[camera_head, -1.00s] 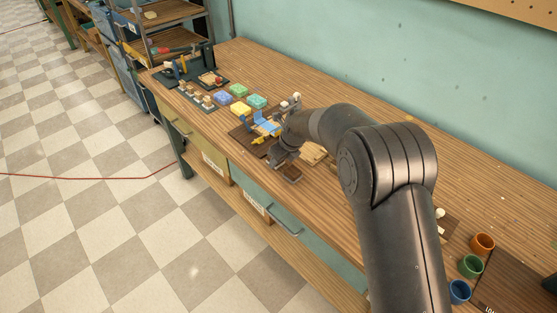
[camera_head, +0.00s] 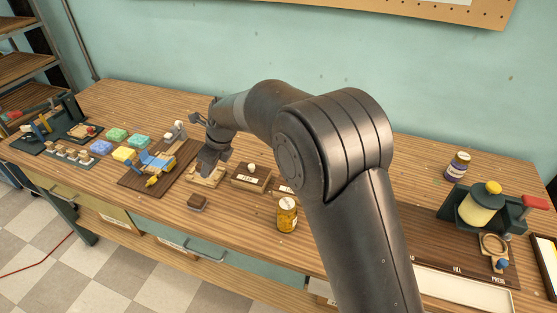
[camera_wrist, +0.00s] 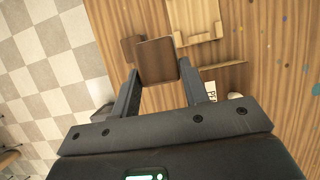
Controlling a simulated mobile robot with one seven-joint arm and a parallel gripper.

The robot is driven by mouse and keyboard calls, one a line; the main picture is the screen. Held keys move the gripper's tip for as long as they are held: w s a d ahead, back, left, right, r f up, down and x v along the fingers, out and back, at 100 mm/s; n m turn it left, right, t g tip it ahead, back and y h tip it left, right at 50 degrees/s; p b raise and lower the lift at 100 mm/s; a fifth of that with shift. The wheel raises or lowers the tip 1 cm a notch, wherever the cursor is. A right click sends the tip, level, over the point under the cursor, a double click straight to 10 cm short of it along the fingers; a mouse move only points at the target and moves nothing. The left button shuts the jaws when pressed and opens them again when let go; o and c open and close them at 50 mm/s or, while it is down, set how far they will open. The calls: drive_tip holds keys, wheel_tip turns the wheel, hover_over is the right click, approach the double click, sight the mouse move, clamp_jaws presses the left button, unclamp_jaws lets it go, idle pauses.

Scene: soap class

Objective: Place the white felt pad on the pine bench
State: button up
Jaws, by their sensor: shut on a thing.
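My gripper (camera_head: 207,168) is shut on a brown block (camera_wrist: 157,60) with a darker rim, seen between the fingertips in the wrist view. I cannot make out a white felt pad. A light wooden piece with raised strips (camera_head: 206,177), possibly the pine bench, lies on the striped worktop (camera_head: 240,225) below my gripper. It also shows ahead of the held block in the wrist view (camera_wrist: 197,22). My gripper partly hides it in the head view. A second small brown block (camera_head: 197,203) lies in front of it, near the worktop's front edge.
Right of the light piece stands a brown labelled block with a white knob (camera_head: 252,168), then a yellow jar (camera_head: 287,214). A dark board with a blue fixture (camera_head: 156,162) lies left, with coloured soaps (camera_head: 116,135) beyond. The worktop behind is clear.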

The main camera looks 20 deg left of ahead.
drive_tip(key=w+d+m+t, duration=0.1)
drive_tip(key=w+d+m, duration=0.3)
drive_tip(key=w+d, duration=1)
drive_tip(key=w+d+m+t, duration=0.25)
drive_tip(key=w+d, duration=0.75)
drive_tip(key=d, duration=0.8)
drive_tip(key=w+d+m+h, duration=0.3)
drive_tip(key=d+m, duration=0.4)
drive_tip(key=d, duration=3)
hover_over(410, 169)
drive_tip(key=s, duration=0.1)
drive_tip(key=shift+t, duration=0.25)
drive_tip(key=f, duration=0.6)
drive_tip(key=shift+s+d+f, duration=0.1)
drive_tip(key=shift+d+f, duration=0.25)
drive_tip(key=shift+d, duration=0.05)
drive_tip(key=shift+f, duration=2)
drive_tip(key=shift+f, duration=0.1)
